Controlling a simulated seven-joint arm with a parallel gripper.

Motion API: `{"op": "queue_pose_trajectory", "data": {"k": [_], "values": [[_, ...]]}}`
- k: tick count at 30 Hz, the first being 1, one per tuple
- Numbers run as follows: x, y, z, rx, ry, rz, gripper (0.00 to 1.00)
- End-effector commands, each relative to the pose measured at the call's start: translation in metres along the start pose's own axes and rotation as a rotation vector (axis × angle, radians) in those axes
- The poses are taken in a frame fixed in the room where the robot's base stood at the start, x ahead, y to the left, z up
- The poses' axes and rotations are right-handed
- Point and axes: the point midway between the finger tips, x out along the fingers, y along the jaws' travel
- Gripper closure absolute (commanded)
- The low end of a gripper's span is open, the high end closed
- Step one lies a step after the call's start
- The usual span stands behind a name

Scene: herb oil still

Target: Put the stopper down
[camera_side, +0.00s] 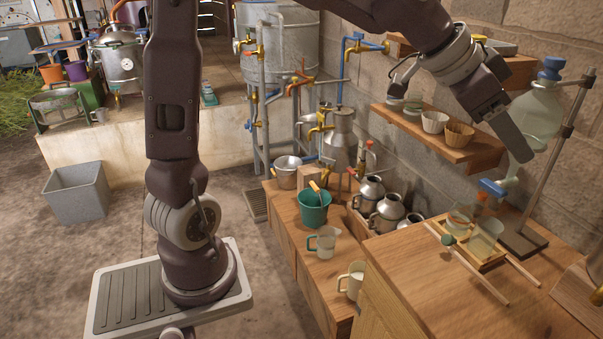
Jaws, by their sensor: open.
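My gripper (515,140) hangs at the upper right, in front of the glass vessel (537,115) on the metal stand. Its jaws are open; only one broad grey finger shows clearly, and I see nothing held. A blue stopper (551,68) sits at the top of the glass vessel, above and right of the gripper. The space behind the finger is hidden.
A wall shelf (440,140) with small bowls is left of the gripper. The stand rod (562,160) rises at right. A teal bucket (314,208) and jugs stand on the lower bench.

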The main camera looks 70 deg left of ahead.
Motion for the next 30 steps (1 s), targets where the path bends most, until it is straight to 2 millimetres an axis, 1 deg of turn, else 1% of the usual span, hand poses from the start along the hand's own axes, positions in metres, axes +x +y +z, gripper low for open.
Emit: {"op": "queue_pose_trajectory", "data": {"k": [1, 2, 3, 5, 6, 9, 12, 15, 30], "values": [[-0.022, 0.025, 0.030, 0.005, -0.084, -0.035, 0.49], [-0.038, 0.036, 0.052, -0.016, -0.135, -0.063, 0.49], [-0.061, 0.047, 0.083, -0.060, -0.194, -0.104, 0.49], [-0.098, 0.059, 0.129, -0.150, -0.259, -0.164, 0.49], [-0.120, 0.065, 0.157, -0.218, -0.287, -0.197, 0.49], [-0.157, 0.076, 0.215, -0.370, -0.326, -0.242, 0.49], [-0.173, 0.082, 0.247, -0.461, -0.344, -0.255, 0.49], [-0.177, 0.083, 0.257, -0.493, -0.352, -0.258, 0.49], [-0.177, 0.083, 0.255, -0.492, -0.350, -0.259, 0.49]]}}
